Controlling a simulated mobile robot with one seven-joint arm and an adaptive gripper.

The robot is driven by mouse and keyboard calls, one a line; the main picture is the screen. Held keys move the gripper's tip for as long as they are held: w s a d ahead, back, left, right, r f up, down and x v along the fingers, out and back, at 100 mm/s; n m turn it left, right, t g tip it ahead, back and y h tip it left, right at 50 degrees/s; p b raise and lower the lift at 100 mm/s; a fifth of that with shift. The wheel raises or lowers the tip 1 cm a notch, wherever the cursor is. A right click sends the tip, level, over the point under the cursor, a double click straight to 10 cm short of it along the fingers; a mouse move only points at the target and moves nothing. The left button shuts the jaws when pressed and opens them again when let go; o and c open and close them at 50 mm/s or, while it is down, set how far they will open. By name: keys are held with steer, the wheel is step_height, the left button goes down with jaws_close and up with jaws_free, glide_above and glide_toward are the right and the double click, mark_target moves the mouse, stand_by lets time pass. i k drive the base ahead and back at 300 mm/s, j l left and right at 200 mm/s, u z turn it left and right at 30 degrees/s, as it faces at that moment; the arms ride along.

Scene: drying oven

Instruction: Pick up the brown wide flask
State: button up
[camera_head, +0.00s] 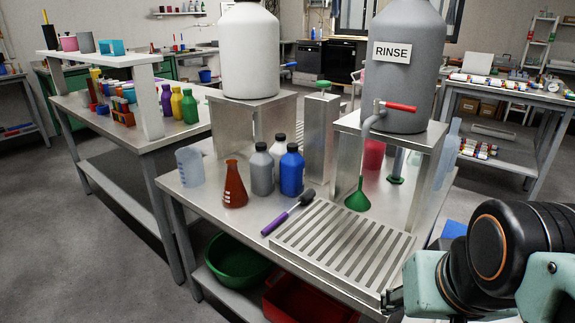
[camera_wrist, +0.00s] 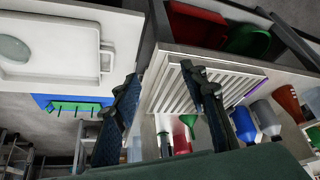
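The brown wide flask (camera_head: 235,189) is a reddish-brown conical flask with white marks. It stands upright at the front left of the metal table (camera_head: 192,216), beside a grey bottle (camera_head: 262,172). In the wrist view the flask (camera_wrist: 287,103) is at the far right, tilted by the camera's angle. My gripper (camera_wrist: 162,76) has its two dark fingers spread apart with nothing between them, over the view of the slotted drain rack. In the head view my arm is at the lower right, well away from the flask; only a little of the gripper shows there.
A blue bottle (camera_head: 291,172), a white bottle and a clear beaker (camera_head: 190,167) stand near the flask. A purple-handled brush (camera_head: 285,216) lies in front, left of the slotted drain rack (camera_head: 340,250). The grey RINSE tank (camera_head: 403,85) and white tank (camera_head: 250,55) stand behind on raised stands.

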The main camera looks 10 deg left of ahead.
mark_target(235, 195)
steer(key=i+j+z, duration=0.2)
steer(key=j, duration=0.2)
steer(key=i+j+z, duration=0.15)
steer(key=j, duration=0.25)
steer(key=j+z, duration=0.2)
steer(key=j, duration=0.25)
steer(key=i, duration=0.05)
